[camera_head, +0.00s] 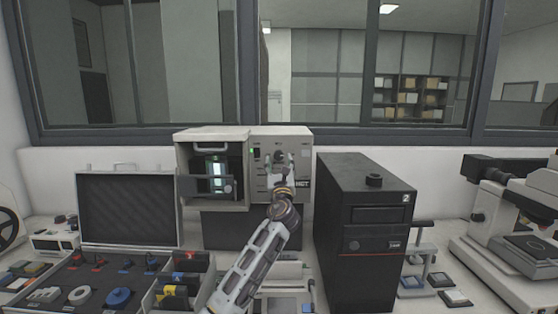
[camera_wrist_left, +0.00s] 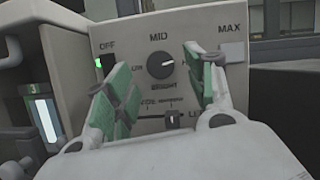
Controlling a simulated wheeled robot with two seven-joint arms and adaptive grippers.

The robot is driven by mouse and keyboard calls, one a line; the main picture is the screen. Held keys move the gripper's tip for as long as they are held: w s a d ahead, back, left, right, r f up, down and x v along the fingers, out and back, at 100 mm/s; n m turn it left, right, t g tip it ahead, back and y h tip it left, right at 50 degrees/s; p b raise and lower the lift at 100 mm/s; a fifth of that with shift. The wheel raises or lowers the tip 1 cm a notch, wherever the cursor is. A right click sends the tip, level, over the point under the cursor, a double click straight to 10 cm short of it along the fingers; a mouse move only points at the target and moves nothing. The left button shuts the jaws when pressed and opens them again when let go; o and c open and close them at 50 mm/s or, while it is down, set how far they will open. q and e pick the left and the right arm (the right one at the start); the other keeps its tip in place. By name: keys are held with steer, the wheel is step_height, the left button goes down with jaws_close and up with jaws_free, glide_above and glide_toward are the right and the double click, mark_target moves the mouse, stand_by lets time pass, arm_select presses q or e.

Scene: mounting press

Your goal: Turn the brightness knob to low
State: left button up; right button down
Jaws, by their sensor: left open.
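The brightness knob (camera_wrist_left: 160,66) is a small dark round knob on the beige control panel, between labels reading OFF, MID and MAX. Its pale mark points right and slightly up. My left gripper (camera_wrist_left: 157,76) is open, its green-padded fingers on either side of the knob in the left wrist view. The knob looks free of both pads; the remaining depth to it is hard to judge. In the head view my left gripper (camera_head: 282,163) is in front of the panel (camera_head: 258,142) and partly covers it. My right gripper is not in view.
A lit green switch (camera_wrist_left: 98,63) and a lower slider or lever (camera_wrist_left: 172,119) are close to the fingers. The lit chamber (camera_head: 216,174) is left of the panel. A black box unit (camera_head: 368,205) stands close on the right. An open case (camera_head: 127,208) lies left.

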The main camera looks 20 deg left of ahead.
mark_target(279, 156)
arm_select(q)
steer(key=shift+x, duration=1.6)
steer(key=c, duration=1)
steer(key=shift+c, duration=0.2)
